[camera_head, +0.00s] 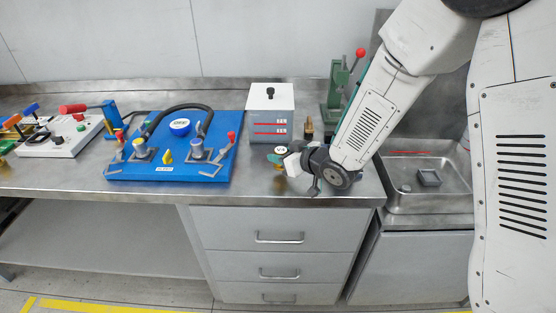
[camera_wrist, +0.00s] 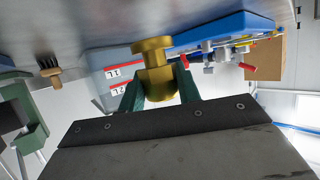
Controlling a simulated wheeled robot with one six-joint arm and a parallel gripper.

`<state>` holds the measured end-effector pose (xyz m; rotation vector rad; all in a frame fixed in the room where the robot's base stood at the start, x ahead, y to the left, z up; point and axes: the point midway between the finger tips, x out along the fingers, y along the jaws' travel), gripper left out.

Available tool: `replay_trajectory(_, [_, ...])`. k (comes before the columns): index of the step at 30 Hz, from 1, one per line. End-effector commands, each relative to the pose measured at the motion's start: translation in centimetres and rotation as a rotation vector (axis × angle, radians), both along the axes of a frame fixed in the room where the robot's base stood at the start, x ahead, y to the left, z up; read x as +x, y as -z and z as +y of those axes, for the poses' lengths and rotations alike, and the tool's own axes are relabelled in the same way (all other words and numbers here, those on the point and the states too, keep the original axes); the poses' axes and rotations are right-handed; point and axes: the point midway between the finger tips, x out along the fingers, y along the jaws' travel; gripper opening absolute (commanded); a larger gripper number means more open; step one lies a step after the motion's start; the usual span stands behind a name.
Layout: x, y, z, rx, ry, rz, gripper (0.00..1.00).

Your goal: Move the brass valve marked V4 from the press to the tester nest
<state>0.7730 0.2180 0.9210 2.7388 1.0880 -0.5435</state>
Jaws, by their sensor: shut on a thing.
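My gripper (camera_head: 279,159) is shut on the brass valve (camera_wrist: 153,62), which sits between its two green fingers in the wrist view. In the head view the valve shows partly beside the fingers, near a white round tag (camera_head: 281,149) reading V4. The gripper is in front of the white box, near the bench's front edge. I cannot tell whether the valve touches the bench. The green press (camera_head: 338,92) with a red ball handle stands behind my arm, partly hidden. A blue board (camera_head: 150,173) with clamps and a black hose lies to the left; its small label is too small to read surely.
A white box (camera_head: 270,98) with a black knob and red stripes stands behind the gripper. A brush (camera_wrist: 50,74) stands beside it. A steel sink (camera_head: 457,193) is at right. A white fixture (camera_head: 62,137) and coloured-handled tools lie far left. Bare bench lies between board and gripper.

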Motion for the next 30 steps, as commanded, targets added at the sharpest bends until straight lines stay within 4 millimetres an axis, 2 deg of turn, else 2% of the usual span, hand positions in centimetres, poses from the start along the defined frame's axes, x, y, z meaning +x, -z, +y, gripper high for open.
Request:
replay_trajectory(1, [-0.1,1.2,-0.3,-0.001,0.004,0.007,0.0])
replay_trajectory(4, [0.0,2.4,-0.4,-0.001,0.005,0.004,0.0])
replay_trajectory(15, [0.0,2.7,-0.4,0.0,0.004,0.002,0.0])
replay_trajectory(16, [0.0,2.7,-0.4,0.0,0.004,0.003,0.39])
replay_trajectory(18, [0.0,2.7,-0.4,0.0,0.004,0.001,0.55])
replay_trajectory(30, [-0.2,2.2,-0.5,0.0,0.001,0.001,0.55])
